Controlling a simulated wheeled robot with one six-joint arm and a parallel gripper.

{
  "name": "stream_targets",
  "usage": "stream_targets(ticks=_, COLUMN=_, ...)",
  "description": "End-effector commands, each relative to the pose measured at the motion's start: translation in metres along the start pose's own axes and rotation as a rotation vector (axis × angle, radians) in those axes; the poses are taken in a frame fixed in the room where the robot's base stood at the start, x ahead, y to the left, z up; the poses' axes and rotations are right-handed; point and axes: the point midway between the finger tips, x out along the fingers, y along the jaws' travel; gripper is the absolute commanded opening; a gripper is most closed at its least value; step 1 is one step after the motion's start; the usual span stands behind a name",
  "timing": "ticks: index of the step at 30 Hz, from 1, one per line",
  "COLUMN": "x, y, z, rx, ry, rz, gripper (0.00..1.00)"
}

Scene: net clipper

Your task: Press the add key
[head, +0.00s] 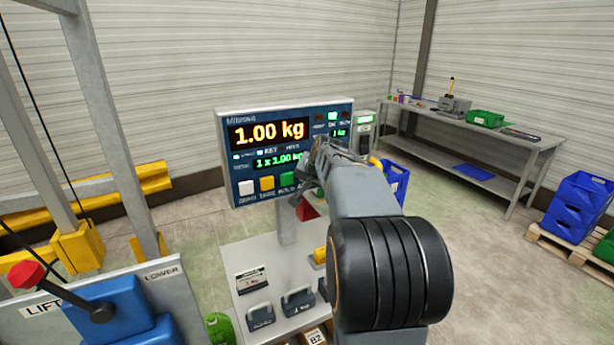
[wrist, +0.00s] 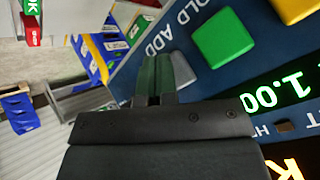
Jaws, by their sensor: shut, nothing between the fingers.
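The weighing indicator (head: 226,150) stands upright on a post, its display reading 1.00 kg, with a smaller green line reading 1 x 1.00 kg. White, orange and green keys (head: 287,180) show along its lower edge; my gripper and arm hide the lower right part. In the wrist view the green key (wrist: 222,38) is clear, and a grey key (wrist: 183,72) beside the ADD lettering is partly hidden behind my fingers. My gripper (wrist: 158,62) is shut and empty, in front of the grey key. I cannot tell whether it touches. It also shows in the head view (head: 318,165).
A lift console (head: 110,310) with a red-knobbed lever stands at the left front. A plate below the indicator holds grey weights (head: 298,300). A workbench (head: 470,135) and blue crates (head: 578,210) are at the right. Open floor lies between.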

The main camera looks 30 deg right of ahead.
Motion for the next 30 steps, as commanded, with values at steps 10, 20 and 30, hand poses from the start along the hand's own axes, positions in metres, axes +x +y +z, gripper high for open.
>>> stream_targets(ticks=10, x=0.000, y=0.000, z=0.001, rx=0.000, ry=0.000, rz=0.000, gripper=0.00)
stream_targets(ticks=20, x=-0.008, y=0.008, z=0.007, rx=0.000, ry=0.001, rz=0.000, gripper=0.00)
stream_targets(ticks=30, x=-0.011, y=0.009, z=0.009, rx=0.000, ry=0.000, rz=0.001, gripper=0.00)
